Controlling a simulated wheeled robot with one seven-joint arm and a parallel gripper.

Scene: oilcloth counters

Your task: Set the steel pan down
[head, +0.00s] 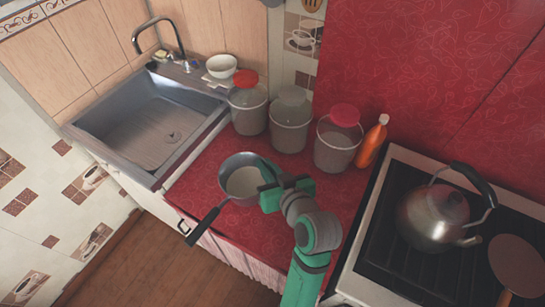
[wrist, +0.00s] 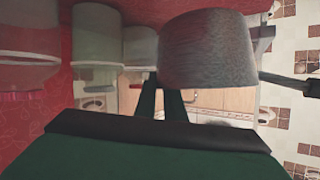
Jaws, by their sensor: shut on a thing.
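The steel pan (head: 235,163) is at the red counter's front edge, right of the sink. Its dark handle points to the lower left, out past the edge. My green gripper (head: 268,182) is shut on the pan's right side, opposite the handle. In the wrist view the pan's grey outer wall (wrist: 208,52) is at the finger ends (wrist: 164,95), and the handle shows at right. The pan looks roughly level and empty. I cannot tell whether its base touches the counter.
Three lidded buckets (head: 290,127) stand behind the pan, with an orange bottle (head: 373,140) beside them. The sink (head: 150,125) is at left. A stove (head: 380,225) with a kettle (head: 433,213) is at right. Some red counter (head: 205,180) is bare around the pan.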

